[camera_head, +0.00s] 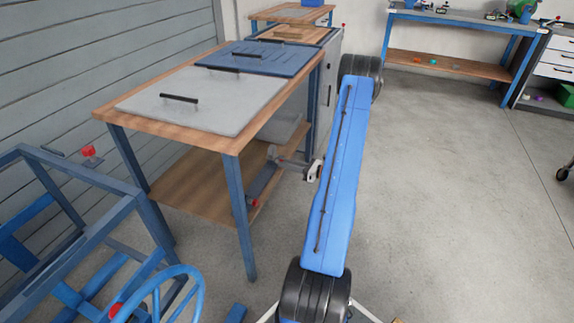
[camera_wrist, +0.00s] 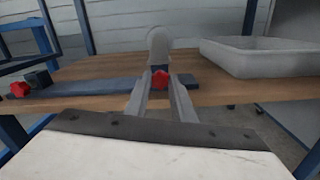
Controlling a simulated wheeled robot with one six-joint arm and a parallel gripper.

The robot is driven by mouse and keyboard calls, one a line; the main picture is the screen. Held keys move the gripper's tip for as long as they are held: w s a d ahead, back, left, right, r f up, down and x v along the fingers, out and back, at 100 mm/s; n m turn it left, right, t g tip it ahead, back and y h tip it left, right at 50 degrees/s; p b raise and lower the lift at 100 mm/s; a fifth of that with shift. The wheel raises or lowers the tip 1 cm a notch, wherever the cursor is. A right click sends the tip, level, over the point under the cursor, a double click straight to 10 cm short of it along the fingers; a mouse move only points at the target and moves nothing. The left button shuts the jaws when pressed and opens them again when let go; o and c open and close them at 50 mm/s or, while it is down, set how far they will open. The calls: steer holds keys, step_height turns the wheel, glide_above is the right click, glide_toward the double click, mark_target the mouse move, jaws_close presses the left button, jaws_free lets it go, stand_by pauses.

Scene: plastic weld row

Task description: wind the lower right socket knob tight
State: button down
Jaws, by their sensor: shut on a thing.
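A red knob (camera_wrist: 160,79) sits between the fingertips of my gripper (camera_wrist: 160,84) in the wrist view, with a finger on each side. My gripper is shut on it. A grey rounded upright part (camera_wrist: 159,46) stands just behind this knob. A dark blue-grey bar (camera_wrist: 95,86) runs along the wooden lower shelf (camera_wrist: 120,66). A second red knob (camera_wrist: 20,89) is at the bar's left end and shows in the head view too (camera_head: 254,202). In the head view my gripper (camera_head: 274,154) reaches over the shelf edge from the right; the held knob cannot be made out there.
A grey tray (camera_wrist: 262,62) stands right of the held knob on the shelf. The wooden bench top (camera_head: 200,80) overhangs the shelf, with blue legs (camera_head: 240,215) at its corners. A blue frame with a handwheel (camera_head: 165,290) stands at left.

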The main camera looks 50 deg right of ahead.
steer(key=shift+s+a+f+n, duration=0.1)
steer(key=shift+n, duration=8.3)
steer(key=c, duration=1.5)
jaws_free()
